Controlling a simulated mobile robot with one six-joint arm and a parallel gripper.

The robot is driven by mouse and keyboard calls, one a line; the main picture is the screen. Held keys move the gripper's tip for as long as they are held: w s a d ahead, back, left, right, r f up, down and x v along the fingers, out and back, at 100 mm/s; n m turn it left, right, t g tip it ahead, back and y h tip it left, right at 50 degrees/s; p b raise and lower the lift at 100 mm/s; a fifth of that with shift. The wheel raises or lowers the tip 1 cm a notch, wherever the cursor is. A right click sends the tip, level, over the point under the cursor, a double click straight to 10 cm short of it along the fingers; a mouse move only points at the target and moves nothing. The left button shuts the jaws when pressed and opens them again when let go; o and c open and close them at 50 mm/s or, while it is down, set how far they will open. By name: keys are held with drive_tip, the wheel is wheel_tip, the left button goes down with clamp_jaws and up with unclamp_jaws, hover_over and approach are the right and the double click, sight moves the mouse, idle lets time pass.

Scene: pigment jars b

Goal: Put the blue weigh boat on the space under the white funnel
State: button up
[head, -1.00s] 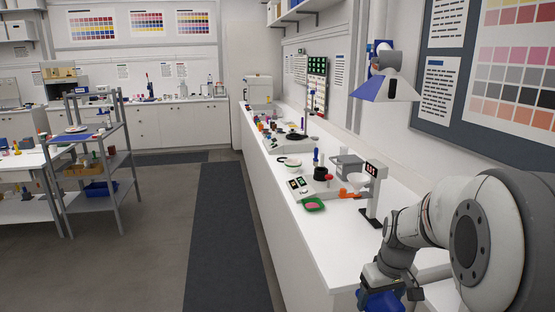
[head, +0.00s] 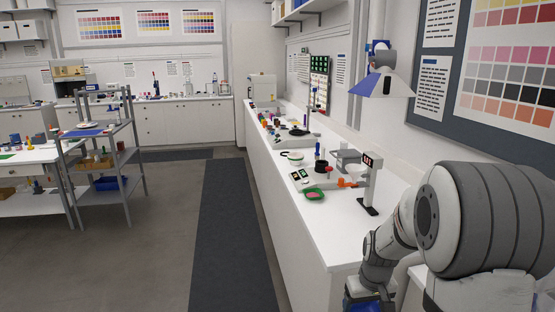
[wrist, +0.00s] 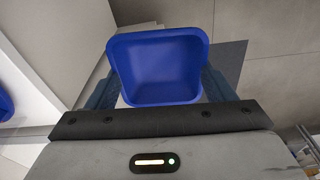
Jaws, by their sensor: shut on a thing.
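The blue weigh boat (wrist: 155,68) is between the fingers of my gripper (wrist: 158,90) in the wrist view, its open side towards the camera. It looks empty. My gripper is shut on it and holds it over the floor, beside the counter. In the head view only a bit of blue shows at my gripper (head: 362,303), cut off by the bottom edge. The white funnel (head: 355,171) is small and pale by the stand with a dark display (head: 368,180) on the right counter. The space under it is hard to make out.
The long white counter (head: 292,225) carries a green tray with pink contents (head: 314,194), an orange item (head: 347,183) and several jars. Its near part is clear. A grey shelf cart (head: 105,150) stands left; the floor between is free.

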drive_tip(key=w+a+f, duration=0.1)
drive_tip(key=a+f, duration=0.2)
drive_tip(key=f, duration=0.3)
drive_tip(key=w+a+f+m, duration=0.1)
drive_tip(key=a+f, duration=0.2)
drive_tip(key=f, duration=0.3)
drive_tip(key=shift+a+f, duration=0.3)
drive_tip(key=shift+f, duration=0.05)
